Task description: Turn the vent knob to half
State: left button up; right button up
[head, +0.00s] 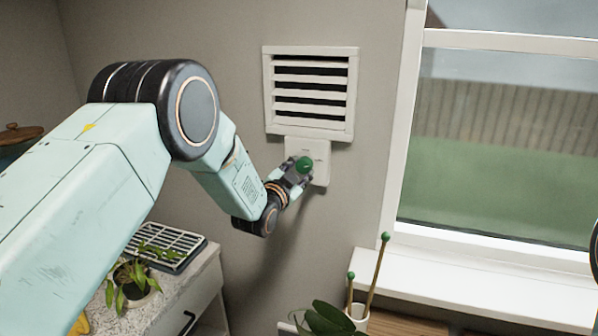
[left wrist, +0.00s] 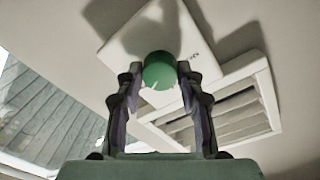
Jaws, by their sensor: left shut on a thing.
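The vent knob (head: 304,164) is a round green knob on a white wall plate (head: 320,160) just below the vent (head: 310,93). The vent has a white frame and several slats with dark gaps between them. My left gripper (head: 300,170) is at the plate with its fingers shut on the knob. In the left wrist view the knob (left wrist: 160,70) sits between the two fingertips of my left gripper (left wrist: 159,76), and white marks show on it. The scale on the plate is too small to read. My right gripper is not in view.
A window (head: 500,140) with a white sill (head: 490,285) is to the right. Below left, a cabinet top holds a potted plant (head: 132,278) and a slatted tray (head: 165,246). Green-tipped sticks (head: 377,270) and leaves stand at the bottom. The wall around the plate is clear.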

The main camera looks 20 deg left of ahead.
pick_arm(q)
jog(key=n+b, duration=0.1)
jog(key=n, duration=0.1)
jog(key=shift+f+n+b, duration=0.15)
jog(key=shift+n+b, duration=0.15)
jog(key=shift+b, duration=0.05)
jog(key=n+b, duration=0.2)
jog(key=n, duration=0.1)
jog(key=shift+d+n, duration=0.1)
jog(key=shift+n, duration=0.2)
jog(key=n+b, duration=0.1)
jog(key=n, duration=0.2)
jog(key=shift+n+t, duration=0.3)
jog(key=shift+n, duration=0.1)
jog(key=shift+d+n+y+b, duration=0.15)
jog(key=shift+n+b, duration=0.3)
jog(key=shift+n, duration=0.45)
jog(key=shift+n+y+b, duration=0.15)
jog(key=shift+n+b, duration=0.25)
jog(key=shift+n, duration=0.5)
jog(key=o, duration=1.2)
jog(key=shift+c, duration=0.2)
